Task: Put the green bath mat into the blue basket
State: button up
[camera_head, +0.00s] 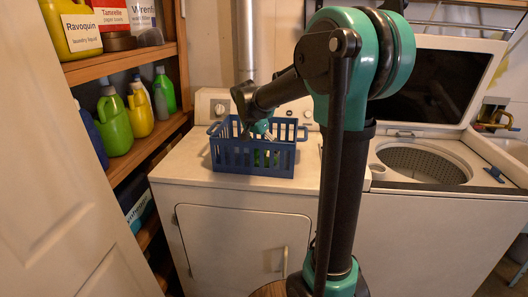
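The blue basket (252,170) stands on top of the white front-loading machine, upright, with slotted walls and a handle at each end. Something green (265,158) shows through the slots of its front wall, low in the basket; it looks like the green bath mat, but its shape is mostly hidden. My gripper (268,136) points down into the basket from above, at its middle. Its fingertips are hidden behind the basket's front wall, so I cannot tell whether they are open or touch the green thing.
The white machine top (185,165) is clear left of the basket. A washer (425,165) with its lid raised stands at the right. Wooden shelves (125,62) with several detergent bottles are at the left, behind a white door (60,190). A pipe rises behind the basket.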

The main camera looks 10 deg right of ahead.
jog(key=v, duration=1)
jog(key=shift+r, duration=0.3)
jog(key=shift+s, duration=0.1)
